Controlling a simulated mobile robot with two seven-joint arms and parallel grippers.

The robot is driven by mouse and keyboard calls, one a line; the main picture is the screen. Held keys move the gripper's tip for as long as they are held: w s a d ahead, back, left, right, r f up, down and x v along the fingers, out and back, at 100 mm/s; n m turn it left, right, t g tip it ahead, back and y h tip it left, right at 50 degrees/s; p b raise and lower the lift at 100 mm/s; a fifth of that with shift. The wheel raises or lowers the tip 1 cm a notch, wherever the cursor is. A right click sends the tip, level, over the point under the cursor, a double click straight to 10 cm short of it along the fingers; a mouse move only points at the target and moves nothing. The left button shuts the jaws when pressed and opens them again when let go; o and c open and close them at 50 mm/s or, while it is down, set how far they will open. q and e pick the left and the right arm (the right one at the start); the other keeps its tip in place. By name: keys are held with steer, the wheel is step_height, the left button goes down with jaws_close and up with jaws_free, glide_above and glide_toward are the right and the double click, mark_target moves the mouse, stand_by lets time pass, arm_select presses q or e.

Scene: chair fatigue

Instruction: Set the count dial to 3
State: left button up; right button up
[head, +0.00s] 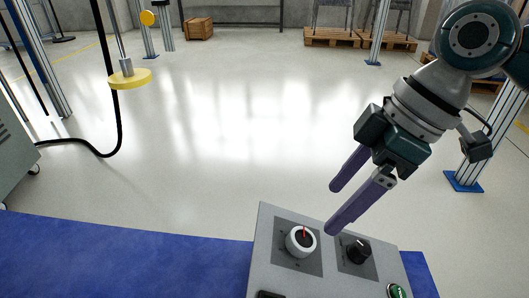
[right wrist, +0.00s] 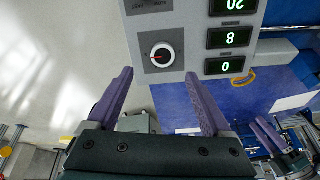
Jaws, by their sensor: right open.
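A grey control panel (head: 262,262) stands at the bottom of the head view. It carries a white dial (head: 300,241) with a red pointer and a black knob (head: 358,251) to its right; I cannot read which is the count dial. The right wrist view shows one dial (right wrist: 162,55) with a red pointer. My right gripper (head: 334,209) is open and empty, above the panel and apart from it. In the right wrist view its fingers (right wrist: 160,75) spread below the dial. Part of my left gripper (right wrist: 270,134) shows at lower right; its opening is unclear.
Green-lit displays (right wrist: 226,38) sit beside the dial. A green button (head: 396,291) is at the panel's right edge. A blue surface (head: 130,255) lies around the panel. A yellow disc (head: 130,79) hangs on a rod at upper left. The floor beyond is open.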

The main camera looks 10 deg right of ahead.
mark_target(306, 239)
steer(key=f, duration=0.1)
steer(key=f+b, duration=0.1)
steer(key=a+f, duration=0.1)
steer(key=f, duration=0.1)
steer(key=shift+s+b, duration=0.3)
steer(key=shift+b, duration=0.05)
steer(key=b+x, duration=0.1)
steer(key=x, duration=0.1)
steer(key=b+x, duration=0.1)
steer(key=x, duration=0.1)
steer(key=shift+w+a+f, duration=0.2)
steer(key=shift+a, duration=0.15)
arm_select(q)
steer(key=f, duration=0.4)
steer(key=shift+s+d+f, duration=0.25)
steer(key=shift+s+f, duration=0.1)
steer(key=shift+a, duration=0.1)
arm_select(e)
steer(key=shift+c, duration=0.7)
arm_select(q)
steer(key=shift+w+r, duration=0.1)
arm_select(e)
jaws_close()
